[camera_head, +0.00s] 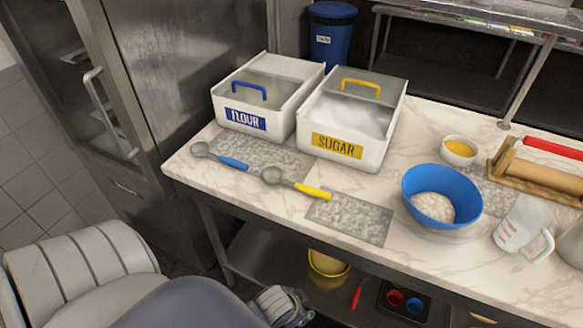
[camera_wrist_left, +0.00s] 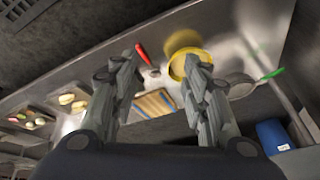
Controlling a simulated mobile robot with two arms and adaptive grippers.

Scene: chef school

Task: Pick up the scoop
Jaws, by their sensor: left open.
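Two scoops lie on the marble counter in the head view. One scoop with a blue handle (camera_head: 234,163) lies in front of the flour bin (camera_head: 224,113). The other scoop, with a yellow handle (camera_head: 312,191), lies in front of the sugar bin (camera_head: 371,160). My left gripper (camera_head: 285,300) is low at the bottom of the head view, below the counter's front edge and apart from both scoops. In the left wrist view my left gripper (camera_wrist_left: 162,85) is open with nothing between its fingers. My right gripper is not in view.
A blue bowl (camera_head: 415,184) with white contents, a small bowl (camera_head: 459,158), a measuring cup (camera_head: 512,225) and a rolling pin (camera_head: 538,172) stand to the right. A metal fridge (camera_head: 185,50) borders the counter's left. The lower shelf holds a yellow bowl (camera_head: 326,266).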

